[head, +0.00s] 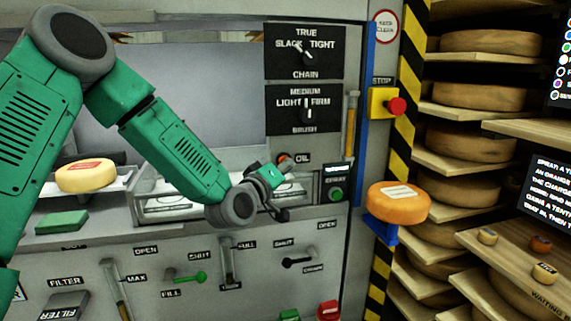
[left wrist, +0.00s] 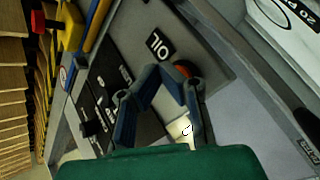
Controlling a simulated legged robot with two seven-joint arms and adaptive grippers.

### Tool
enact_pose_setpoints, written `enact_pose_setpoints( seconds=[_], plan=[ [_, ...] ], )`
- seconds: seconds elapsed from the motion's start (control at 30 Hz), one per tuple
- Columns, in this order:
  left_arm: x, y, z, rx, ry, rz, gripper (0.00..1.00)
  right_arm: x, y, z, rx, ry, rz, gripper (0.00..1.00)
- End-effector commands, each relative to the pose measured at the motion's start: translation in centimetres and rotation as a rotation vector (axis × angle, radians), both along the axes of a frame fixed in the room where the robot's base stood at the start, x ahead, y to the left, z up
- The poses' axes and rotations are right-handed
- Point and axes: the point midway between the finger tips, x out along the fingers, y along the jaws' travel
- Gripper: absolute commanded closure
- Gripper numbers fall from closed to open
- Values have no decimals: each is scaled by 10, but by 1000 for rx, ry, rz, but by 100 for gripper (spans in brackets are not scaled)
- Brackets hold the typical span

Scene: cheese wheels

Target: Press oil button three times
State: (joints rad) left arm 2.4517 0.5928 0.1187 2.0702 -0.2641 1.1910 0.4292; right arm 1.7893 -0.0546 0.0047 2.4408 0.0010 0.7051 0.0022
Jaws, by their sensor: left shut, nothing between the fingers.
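The oil button (head: 283,158) is a small orange-red round button on the grey machine panel, just left of the black OIL label (head: 302,158). In the left wrist view the oil button (left wrist: 182,70) shows just beyond the fingertips, partly hidden by a finger. My left gripper (head: 274,180) is just below and in front of the button in the head view. Its fingers (left wrist: 168,76) are shut and hold nothing. I cannot tell whether the fingertips touch the button. My right gripper is in neither view.
The chain dial (head: 307,57) and brush dial (head: 307,114) are above. A red stop button (head: 396,106) and an orange cheese wheel (head: 398,203) are further right. Levers (head: 185,278) line the panel below.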

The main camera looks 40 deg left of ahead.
Motion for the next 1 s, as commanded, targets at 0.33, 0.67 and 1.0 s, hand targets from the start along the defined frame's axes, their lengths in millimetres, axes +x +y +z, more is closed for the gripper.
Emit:
enact_pose_setpoints(
  seconds=[0.33, 0.67, 1.0],
  plan=[
    [-3, -4, 0, 0, -1, -1, 100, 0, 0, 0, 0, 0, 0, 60],
    [-18, -22, 0, 1, 1, -2, 100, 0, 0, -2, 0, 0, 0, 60],
    [-35, -42, 0, 1, 0, -1, 100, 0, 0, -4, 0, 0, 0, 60]
  ],
)
